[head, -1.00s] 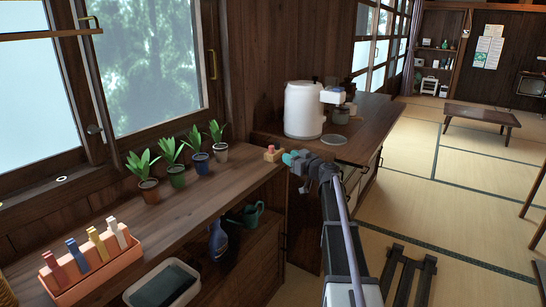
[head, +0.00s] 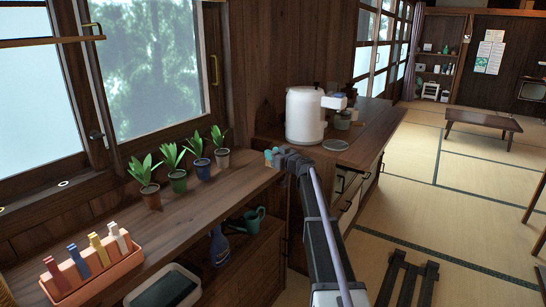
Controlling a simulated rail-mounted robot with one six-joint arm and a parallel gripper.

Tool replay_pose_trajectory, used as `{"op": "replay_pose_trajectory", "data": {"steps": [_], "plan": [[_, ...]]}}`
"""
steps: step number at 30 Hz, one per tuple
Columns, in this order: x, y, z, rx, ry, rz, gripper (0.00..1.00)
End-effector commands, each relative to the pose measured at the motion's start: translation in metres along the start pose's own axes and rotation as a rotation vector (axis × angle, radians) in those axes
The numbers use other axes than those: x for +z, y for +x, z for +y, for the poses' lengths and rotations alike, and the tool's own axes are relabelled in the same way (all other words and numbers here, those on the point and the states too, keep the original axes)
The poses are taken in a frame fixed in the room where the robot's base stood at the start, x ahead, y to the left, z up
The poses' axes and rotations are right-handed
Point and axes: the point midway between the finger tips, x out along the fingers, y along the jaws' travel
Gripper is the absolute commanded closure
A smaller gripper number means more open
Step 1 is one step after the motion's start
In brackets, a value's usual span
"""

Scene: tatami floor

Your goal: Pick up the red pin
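My gripper (head: 272,157), with teal fingertips, is at the far right end of the wooden window shelf, beside the counter. The small light wooden block with a reddish pin-like piece on top, seen there earlier, is now hidden or nearly hidden behind my gripper. I cannot tell whether my fingers are apart or touch it. A separate red upright peg (head: 55,274) stands at the left end of an orange tray (head: 98,284) at the near left, with blue, yellow and white pegs beside it. My gripper is far from that tray.
Several small potted plants (head: 202,168) stand along the window shelf (head: 190,205). A white cylindrical pot (head: 305,115) stands on the counter (head: 368,140) behind my gripper. A watering can (head: 256,218) and a blue bottle (head: 219,244) are under the shelf. The tatami floor at right is mostly open.

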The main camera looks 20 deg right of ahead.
Motion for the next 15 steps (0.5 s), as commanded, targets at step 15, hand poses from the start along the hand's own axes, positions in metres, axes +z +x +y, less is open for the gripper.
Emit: {"op": "replay_pose_trajectory", "data": {"steps": [15], "plan": [[0.0, -0.0007, -0.0002, 0.0, 0.0, 0.0, 0.97]]}}
